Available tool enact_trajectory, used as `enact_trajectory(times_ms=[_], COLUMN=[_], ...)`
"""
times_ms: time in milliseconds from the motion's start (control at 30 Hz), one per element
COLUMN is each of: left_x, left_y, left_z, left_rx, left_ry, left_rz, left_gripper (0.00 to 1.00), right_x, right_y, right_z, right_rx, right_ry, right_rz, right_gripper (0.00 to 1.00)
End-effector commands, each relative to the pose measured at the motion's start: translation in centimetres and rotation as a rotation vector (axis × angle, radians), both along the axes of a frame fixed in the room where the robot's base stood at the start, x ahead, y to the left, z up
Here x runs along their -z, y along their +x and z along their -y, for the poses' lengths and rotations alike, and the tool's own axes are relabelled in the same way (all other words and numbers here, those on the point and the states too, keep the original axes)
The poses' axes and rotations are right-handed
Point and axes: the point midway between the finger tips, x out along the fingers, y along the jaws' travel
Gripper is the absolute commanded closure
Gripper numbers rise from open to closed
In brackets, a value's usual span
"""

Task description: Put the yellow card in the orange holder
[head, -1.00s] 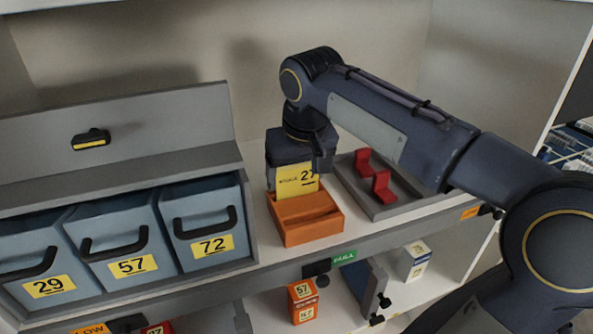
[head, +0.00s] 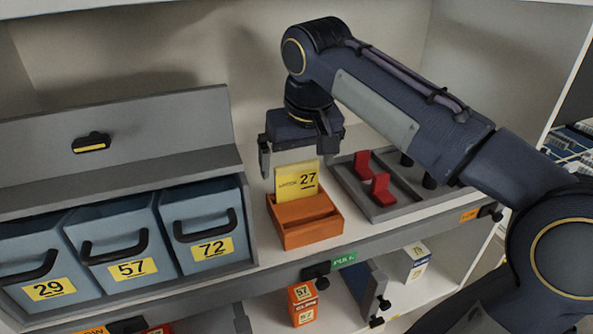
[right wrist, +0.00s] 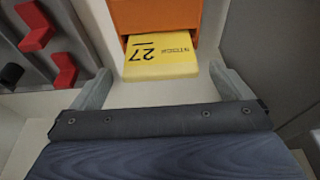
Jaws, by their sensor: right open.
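The yellow card (head: 297,182), marked 27, stands upright in the back part of the orange holder (head: 305,233) on the shelf. In the right wrist view the card (right wrist: 160,57) projects from the holder (right wrist: 156,16) between my two fingers, touching neither. My right gripper (head: 294,162) is open and empty, above and behind the card in the head view. It also shows in the right wrist view (right wrist: 160,85) with its fingers wide apart. The card's lower edge is hidden inside the holder. My left gripper is not in view.
A grey tray (head: 399,211) with two red pieces (head: 381,190) lies right of the holder. Blue bins (head: 202,225) numbered 29, 57 and 72 stand at the left. Small boxes (head: 303,303) sit on the shelf below.

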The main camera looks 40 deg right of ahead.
Motion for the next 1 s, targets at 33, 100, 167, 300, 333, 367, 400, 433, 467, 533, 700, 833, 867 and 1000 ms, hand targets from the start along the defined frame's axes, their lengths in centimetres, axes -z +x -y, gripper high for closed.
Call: enact_trajectory(times_ms=[33, 100, 167, 300, 333, 367, 400, 433, 467, 533, 700, 833, 867, 1000], left_x=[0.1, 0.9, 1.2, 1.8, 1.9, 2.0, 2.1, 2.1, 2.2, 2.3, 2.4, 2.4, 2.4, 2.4], left_y=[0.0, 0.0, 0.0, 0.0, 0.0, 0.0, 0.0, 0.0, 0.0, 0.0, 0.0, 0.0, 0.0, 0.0], left_z=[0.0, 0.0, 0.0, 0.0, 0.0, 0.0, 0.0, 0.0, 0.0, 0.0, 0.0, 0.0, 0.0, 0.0], left_rx=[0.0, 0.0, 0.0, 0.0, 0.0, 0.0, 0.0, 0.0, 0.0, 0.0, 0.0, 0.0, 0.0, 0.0], left_ry=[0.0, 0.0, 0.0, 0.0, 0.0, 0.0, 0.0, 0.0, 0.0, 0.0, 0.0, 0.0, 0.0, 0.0], left_rz=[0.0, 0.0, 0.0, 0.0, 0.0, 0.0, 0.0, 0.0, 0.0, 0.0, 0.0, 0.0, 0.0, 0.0], left_gripper=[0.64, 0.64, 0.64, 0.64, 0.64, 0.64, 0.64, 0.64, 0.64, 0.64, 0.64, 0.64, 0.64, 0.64], right_x=[-0.9, -0.3, -0.4, -0.4, -0.4, -0.4, -0.4, -0.4, -0.4, -0.5, -0.5, -0.5, -0.5, -0.5], right_y=[-0.6, -2.6, -4.1, -7.2, -7.8, -8.3, -9.0, -9.5, -9.9, -10.7, -11.6, -11.7, -11.7, -11.6], right_z=[-0.2, -0.8, -1.2, -2.2, -2.4, -2.6, -2.8, -3.0, -3.1, -3.4, -3.6, -3.7, -3.7, -3.7], right_rx=[-0.001, 0.0, -0.001, 0.0, 0.0, -0.001, 0.0, 0.0, 0.0, 0.0, 0.001, 0.001, 0.0, 0.0], right_ry=[0.0, 0.0, -0.001, -0.001, -0.001, -0.001, -0.001, 0.0, 0.0, 0.0, 0.0, 0.001, 0.0, 0.0], right_rz=[0.005, 0.004, 0.004, 0.004, 0.003, 0.004, 0.003, 0.002, 0.002, 0.001, 0.0, -0.001, -0.001, -0.001], right_gripper=[0.01, 0.01, 0.01, 0.01, 0.01, 0.01, 0.01, 0.01, 0.01, 0.01, 0.01, 0.01, 0.01, 0.01])
